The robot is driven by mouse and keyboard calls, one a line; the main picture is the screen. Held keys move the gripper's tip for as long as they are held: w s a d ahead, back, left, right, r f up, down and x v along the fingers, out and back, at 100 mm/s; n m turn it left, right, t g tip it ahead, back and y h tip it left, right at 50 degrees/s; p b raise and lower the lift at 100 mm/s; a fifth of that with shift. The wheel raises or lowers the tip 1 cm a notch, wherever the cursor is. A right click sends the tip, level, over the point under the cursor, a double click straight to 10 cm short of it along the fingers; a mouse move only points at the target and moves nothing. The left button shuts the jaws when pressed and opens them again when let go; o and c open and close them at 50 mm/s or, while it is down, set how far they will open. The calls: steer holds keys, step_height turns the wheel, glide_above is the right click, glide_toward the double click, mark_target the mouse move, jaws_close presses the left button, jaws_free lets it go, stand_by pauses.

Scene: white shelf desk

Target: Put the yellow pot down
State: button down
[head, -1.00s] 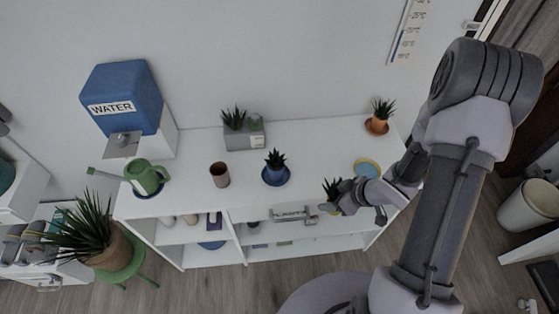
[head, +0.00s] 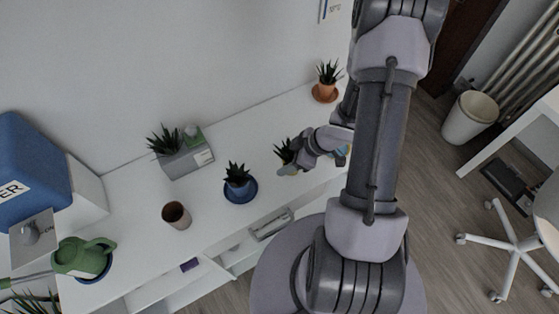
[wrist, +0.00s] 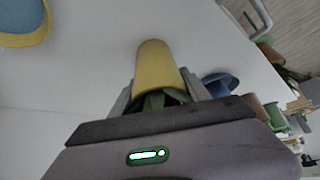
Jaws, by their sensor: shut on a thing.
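The yellow pot (wrist: 158,68) is between the fingers of my gripper (wrist: 160,92) in the wrist view, with green leaves pointing toward the camera. In the head view its plant (head: 284,152) shows beside my gripper (head: 287,168), which hides the pot itself. My gripper is shut on the pot over the white shelf top (head: 240,150). I cannot tell whether the pot touches the surface. A yellow saucer with a blue inside (wrist: 25,38) lies apart from the pot, at the upper left of the wrist view. My arm mostly covers it in the head view.
A plant in a blue pot (head: 237,182) stands on the shelf left of my gripper. A brown cup (head: 176,215), a grey planter box (head: 185,158) and a green watering can (head: 82,258) are further left. An orange pot (head: 326,88) is at the back right.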

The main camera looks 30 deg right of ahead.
steer(key=shift+r, duration=0.1)
steer(key=shift+s+d, duration=0.1)
steer(key=shift+d, duration=0.1)
steer(key=c, duration=0.5)
jaws_free()
